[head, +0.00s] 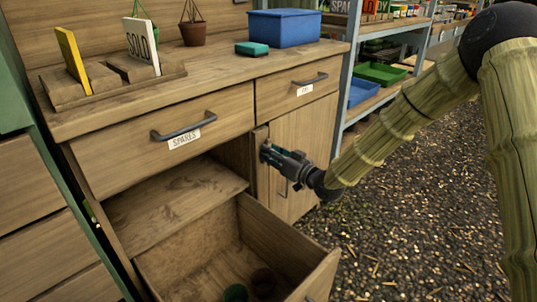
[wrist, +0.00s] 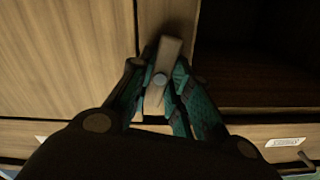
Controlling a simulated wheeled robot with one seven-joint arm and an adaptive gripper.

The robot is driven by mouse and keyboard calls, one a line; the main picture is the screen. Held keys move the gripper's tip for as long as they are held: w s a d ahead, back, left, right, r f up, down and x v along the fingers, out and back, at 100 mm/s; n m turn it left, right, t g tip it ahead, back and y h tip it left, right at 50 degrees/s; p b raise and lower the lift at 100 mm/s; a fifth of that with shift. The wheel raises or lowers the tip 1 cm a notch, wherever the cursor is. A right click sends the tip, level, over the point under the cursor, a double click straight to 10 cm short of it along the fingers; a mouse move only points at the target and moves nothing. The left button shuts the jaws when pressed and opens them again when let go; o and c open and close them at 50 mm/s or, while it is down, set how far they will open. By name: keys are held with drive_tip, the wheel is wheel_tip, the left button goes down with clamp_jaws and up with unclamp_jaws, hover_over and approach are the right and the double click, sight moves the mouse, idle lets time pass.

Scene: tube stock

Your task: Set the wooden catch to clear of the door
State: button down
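The wooden catch (wrist: 170,53) is a short bar on a round pivot pin (wrist: 160,79), mounted on the narrow post (wrist: 165,14) beside the cupboard door. In the wrist view it is tilted, its far end leaning right toward the dark opening. My gripper (wrist: 165,68) has its teal fingers on both sides of the catch, close against it. The door (wrist: 65,60) looks closed, left of the post in the wrist view. In the head view the door (head: 307,130) is right of my gripper (head: 266,153), which largely hides the catch.
A lower drawer (head: 320,278) is pulled out, with pots inside. A blue crate (head: 284,28) and teal box (head: 252,49) stand on the bench. Gravel floor (head: 400,220) is open at right.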

drive_tip(key=shift+n+p, duration=1.3)
drive_tip(key=shift+n, duration=0.4)
drive_tip(key=c, duration=1.3)
unclamp_jaws()
drive_tip(key=v, duration=1.2)
